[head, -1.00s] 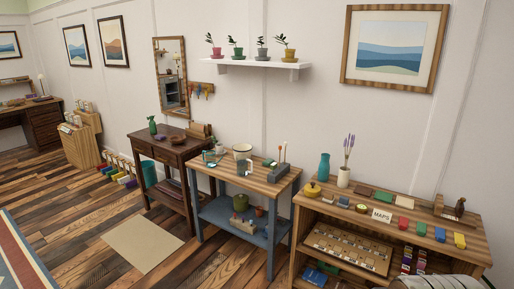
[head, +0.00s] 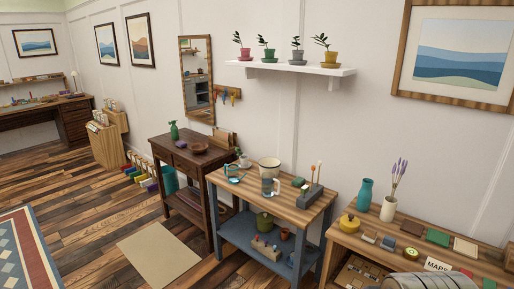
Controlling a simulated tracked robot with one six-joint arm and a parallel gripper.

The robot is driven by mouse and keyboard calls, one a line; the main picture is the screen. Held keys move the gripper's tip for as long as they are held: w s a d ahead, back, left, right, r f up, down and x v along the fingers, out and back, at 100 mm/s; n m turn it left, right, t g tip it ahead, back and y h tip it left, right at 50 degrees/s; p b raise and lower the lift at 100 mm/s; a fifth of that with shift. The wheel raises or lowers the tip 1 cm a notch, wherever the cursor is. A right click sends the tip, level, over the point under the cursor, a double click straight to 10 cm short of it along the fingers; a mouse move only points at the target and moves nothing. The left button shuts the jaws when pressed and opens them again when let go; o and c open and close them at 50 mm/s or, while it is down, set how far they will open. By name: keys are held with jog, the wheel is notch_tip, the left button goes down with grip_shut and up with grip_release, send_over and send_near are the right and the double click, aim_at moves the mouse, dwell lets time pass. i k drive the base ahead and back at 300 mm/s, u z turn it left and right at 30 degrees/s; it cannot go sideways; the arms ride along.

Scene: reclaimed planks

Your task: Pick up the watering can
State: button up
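An olive-green rounded vessel (head: 264,223) stands on the lower blue shelf of the wood-topped workbench (head: 290,203) in the head view. It may be the watering can, but it is too small to be sure of a spout. A yellow lidded pot (head: 349,223) stands on the wooden shelf unit at right; its kind is also unclear. My gripper's fingers do not show. A grey ribbed part, probably of my arm, shows at the bottom right edge, well apart from the olive vessel.
A tray of small items (head: 265,247) and a terracotta pot (head: 285,234) share the lower shelf. Blue legs frame it. A dark side table (head: 190,160) stands left of the workbench. A beige mat (head: 158,254) lies on open floor in front.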

aim_at(235, 175)
jog(key=u, duration=0.2)
jog(key=i, duration=0.95)
jog(key=u, duration=0.35)
jog(key=i, duration=0.85)
jog(key=u, duration=0.4)
jog(key=i, duration=0.8)
jog(key=u, duration=0.4)
jog(key=i, duration=1.1)
jog(key=u, duration=0.2)
